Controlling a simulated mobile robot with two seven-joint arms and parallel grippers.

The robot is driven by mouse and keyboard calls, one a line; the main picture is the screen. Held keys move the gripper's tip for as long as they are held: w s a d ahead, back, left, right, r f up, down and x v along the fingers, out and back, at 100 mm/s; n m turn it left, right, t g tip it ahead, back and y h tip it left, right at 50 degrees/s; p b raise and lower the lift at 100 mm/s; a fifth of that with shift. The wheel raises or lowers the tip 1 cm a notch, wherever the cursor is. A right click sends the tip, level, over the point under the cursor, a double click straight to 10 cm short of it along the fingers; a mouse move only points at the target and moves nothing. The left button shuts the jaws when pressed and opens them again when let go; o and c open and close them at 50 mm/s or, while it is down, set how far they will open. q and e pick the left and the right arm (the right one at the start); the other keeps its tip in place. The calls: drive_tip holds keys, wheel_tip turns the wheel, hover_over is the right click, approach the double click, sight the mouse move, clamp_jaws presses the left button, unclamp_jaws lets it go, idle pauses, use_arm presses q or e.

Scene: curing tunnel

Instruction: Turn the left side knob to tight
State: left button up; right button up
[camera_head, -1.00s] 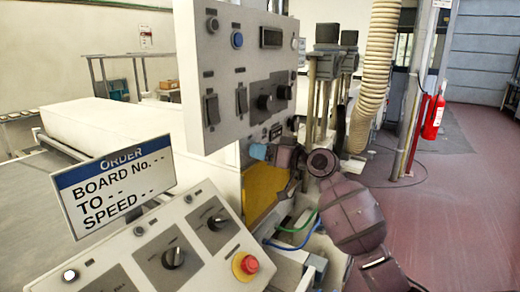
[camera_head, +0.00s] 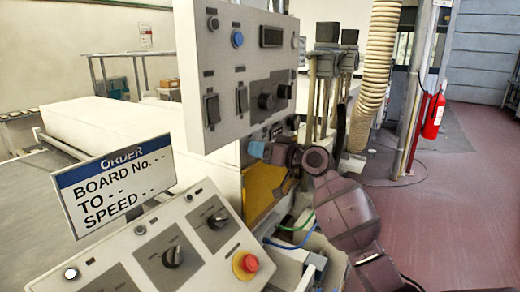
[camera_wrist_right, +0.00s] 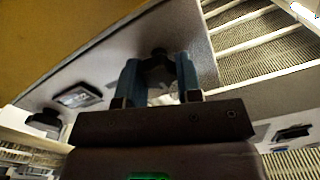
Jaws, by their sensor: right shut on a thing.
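My right gripper (camera_head: 257,149) reaches in from the right, below the upper control panel, with its blue fingertips beside the machine's side. In the right wrist view the two blue fingers (camera_wrist_right: 159,78) stand on either side of a dark knob (camera_wrist_right: 158,64) on a grey panel (camera_wrist_right: 105,62), and they are shut on it. The knob's marks and its pointer direction cannot be read there. In the head view the gripper hides this knob. My left gripper is not in view.
The upper panel (camera_head: 218,75) with switches and knobs hangs just above my right gripper. A sloping console (camera_head: 200,265) with dark knobs and a red button (camera_head: 250,262) stands in front. An order sign (camera_head: 115,184) stands at left. Blue and green cables run below the arm.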

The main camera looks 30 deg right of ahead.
drive_tip(key=shift+r+m+p, duration=0.15)
drive_tip(key=shift+m+p, duration=0.7)
drive_tip(key=shift+m, duration=0.05)
drive_tip(key=m+p, duration=0.2)
drive_tip(key=shift+m, duration=0.3)
drive_tip(key=m+p, duration=0.2)
drive_tip(key=m, duration=0.1)
drive_tip(key=shift+d+m+p, duration=0.1)
drive_tip(key=shift+m+p, duration=0.2)
drive_tip(key=shift+p, duration=0.1)
drive_tip(key=m+p, duration=0.1)
drive_tip(key=m, duration=0.1)
drive_tip(key=shift+f+m+p, duration=0.2)
drive_tip(key=shift+m+p, duration=0.1)
drive_tip(key=shift+p, duration=0.05)
drive_tip(key=shift+w+f+m+p, duration=0.1)
drive_tip(key=shift+m+p, duration=0.2)
drive_tip(key=shift+m, duration=0.7)
drive_tip(key=m, duration=0.5)
drive_tip(key=shift+f, duration=0.1)
drive_tip(key=shift+m, duration=0.3)
drive_tip(key=o, duration=0.9)
drive_tip(key=shift+o, duration=0.2)
